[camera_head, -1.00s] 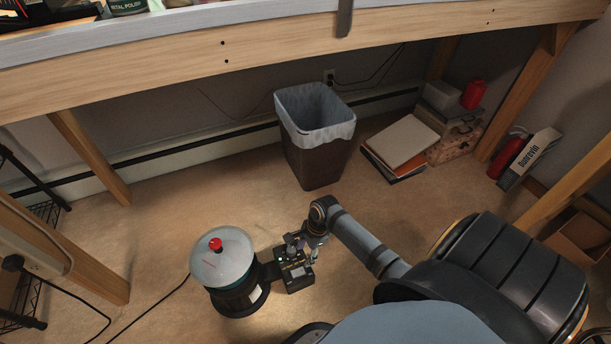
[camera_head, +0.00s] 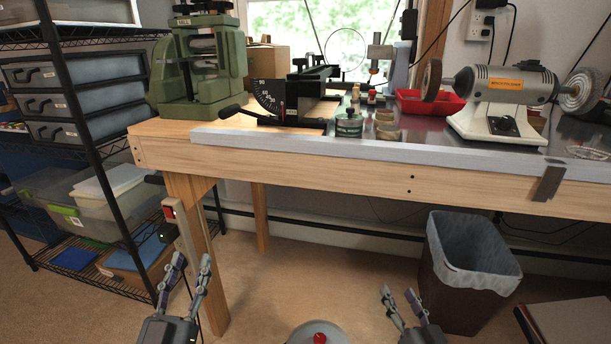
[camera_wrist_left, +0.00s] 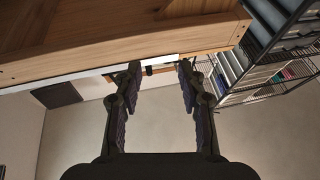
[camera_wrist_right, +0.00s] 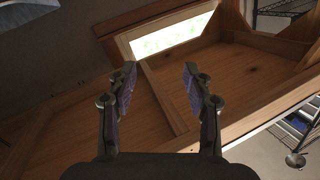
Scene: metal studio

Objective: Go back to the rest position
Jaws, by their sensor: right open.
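My left gripper (camera_head: 187,284) is at the lower left of the head view, fingers up and apart, in front of the wooden bench leg. In the left wrist view its fingers (camera_wrist_left: 159,78) are spread with nothing between them. My right gripper (camera_head: 402,300) is at the bottom, right of the middle, in front of the waste bin (camera_head: 462,300). In the right wrist view its fingers (camera_wrist_right: 159,80) are also apart and empty. Both grippers are below the level of the bench top.
A wooden workbench (camera_head: 300,163) spans the view, bearing a green press (camera_head: 200,75), a bench grinder (camera_head: 512,90) and a red tray (camera_head: 425,103). A wire shelf (camera_head: 70,110) with drawers and bins stands at left. A round device with a red knob (camera_head: 319,338) is at the bottom edge.

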